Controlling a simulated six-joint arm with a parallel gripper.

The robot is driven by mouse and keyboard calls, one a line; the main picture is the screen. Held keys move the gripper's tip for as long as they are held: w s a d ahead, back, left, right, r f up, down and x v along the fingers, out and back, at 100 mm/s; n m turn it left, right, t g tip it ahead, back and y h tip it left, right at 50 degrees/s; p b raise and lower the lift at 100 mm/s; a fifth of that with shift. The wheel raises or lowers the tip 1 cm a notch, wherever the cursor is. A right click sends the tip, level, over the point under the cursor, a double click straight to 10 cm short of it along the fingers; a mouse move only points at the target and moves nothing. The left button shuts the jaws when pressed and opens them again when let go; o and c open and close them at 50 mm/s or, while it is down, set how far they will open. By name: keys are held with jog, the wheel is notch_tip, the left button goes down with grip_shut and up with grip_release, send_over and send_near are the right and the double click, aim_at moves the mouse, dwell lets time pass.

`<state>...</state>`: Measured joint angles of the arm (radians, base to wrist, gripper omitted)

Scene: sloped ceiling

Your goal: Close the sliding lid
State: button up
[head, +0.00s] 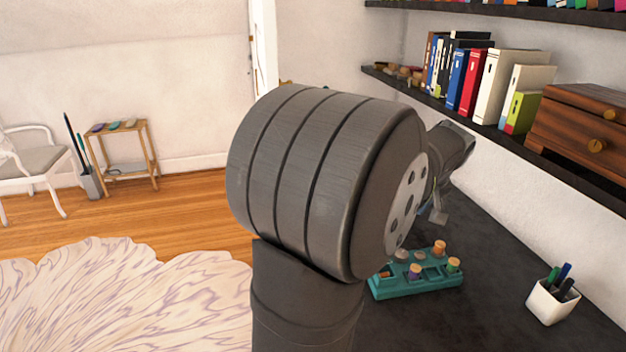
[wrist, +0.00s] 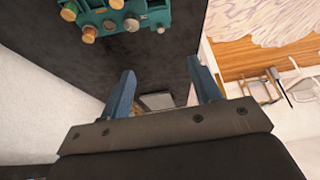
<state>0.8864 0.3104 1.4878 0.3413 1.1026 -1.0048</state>
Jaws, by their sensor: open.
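I cannot make out a sliding lid for certain in either view. In the wrist view a small grey flat-sided object (wrist: 157,101) lies at the desk's far end, seen between my fingers and partly hidden by my gripper's base; I cannot tell what it is. My gripper (wrist: 163,78) is open and empty, with its two blue-grey fingers wide apart. In the head view my gripper (head: 437,216) is mostly hidden behind my arm, above the dark desk. A teal block with several round wooden pegs (head: 415,284) stands on the desk and also shows at the wrist view's top (wrist: 120,40).
A white cup of pens (head: 552,303) stands at the desk's right. A dark shelf (head: 490,125) holds books (head: 500,85) and a wooden drawer box (head: 577,125) above the desk. The desk (head: 490,250) is bare between block and cup. My arm hides much of it.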

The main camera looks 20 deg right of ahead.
jog(key=shift+w+f, duration=0.25)
jog(key=shift+w, duration=0.05)
jog(key=c, duration=0.3)
jog(key=shift+m, duration=0.5)
jog(key=w+f, duration=0.1)
jog(key=w, duration=0.1)
jog(key=w+f, duration=0.2)
jog(key=shift+d, duration=0.4)
jog(key=c, duration=0.8)
jog(key=shift+m+g+h, duration=0.5)
jog(key=shift+m, duration=0.4)
jog(key=w+f, duration=0.2)
jog(key=w, duration=0.1)
jog(key=w+f, duration=0.2)
jog(key=w, duration=0.1)
jog(key=w+f, duration=0.3)
jog(key=shift+d+f, duration=0.1)
grip_shut()
jog(key=a+x, duration=0.1)
jog(key=x, duration=0.9)
jog(key=shift+s, duration=1.9)
